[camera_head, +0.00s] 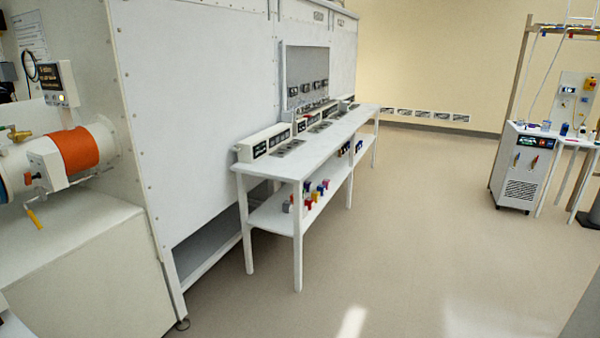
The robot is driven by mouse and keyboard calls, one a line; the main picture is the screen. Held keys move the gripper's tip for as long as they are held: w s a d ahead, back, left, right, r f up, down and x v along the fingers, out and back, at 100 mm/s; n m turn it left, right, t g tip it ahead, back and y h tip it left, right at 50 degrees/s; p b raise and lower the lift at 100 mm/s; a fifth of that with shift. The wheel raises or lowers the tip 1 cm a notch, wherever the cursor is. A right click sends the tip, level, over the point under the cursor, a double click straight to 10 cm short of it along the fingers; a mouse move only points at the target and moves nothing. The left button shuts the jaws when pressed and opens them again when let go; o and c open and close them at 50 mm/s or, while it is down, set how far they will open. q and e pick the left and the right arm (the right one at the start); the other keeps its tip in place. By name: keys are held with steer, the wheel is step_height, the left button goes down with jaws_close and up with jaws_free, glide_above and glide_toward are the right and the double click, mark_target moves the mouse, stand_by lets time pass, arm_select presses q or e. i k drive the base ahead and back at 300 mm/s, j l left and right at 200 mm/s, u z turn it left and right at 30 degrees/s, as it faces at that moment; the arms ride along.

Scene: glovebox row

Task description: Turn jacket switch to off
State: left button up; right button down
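At the left edge a horizontal pale cylinder (108,140) carries an orange jacket band (75,150). A small white box (47,163) is fixed at the front of the band. A small dark and red part (30,178) on its left side may be the jacket switch; its setting is too small to read. A panel with a dark display (60,78) and a small lit button stands above the cylinder. A yellow-handled lever (37,218) hangs below. Neither of my grippers is in view.
A white cabinet block (90,275) stands under the cylinder, beside a tall grey-white enclosure wall (195,120). A long white bench (305,160) with instruments runs along it. A white wheeled unit (520,165) stands at right. The floor (400,235) between is clear.

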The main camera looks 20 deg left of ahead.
mark_target(28, 175)
steer(key=i+u, duration=0.45)
steer(key=u, duration=0.3)
steer(key=i+l+u, duration=0.2)
steer(key=u, duration=0.15)
steer(key=i+u, duration=0.15)
steer(key=u, duration=0.3)
steer(key=i+l+u, duration=0.1)
steer(key=u, duration=0.3)
steer(key=i+l+u, duration=0.1)
steer(key=u, duration=0.35)
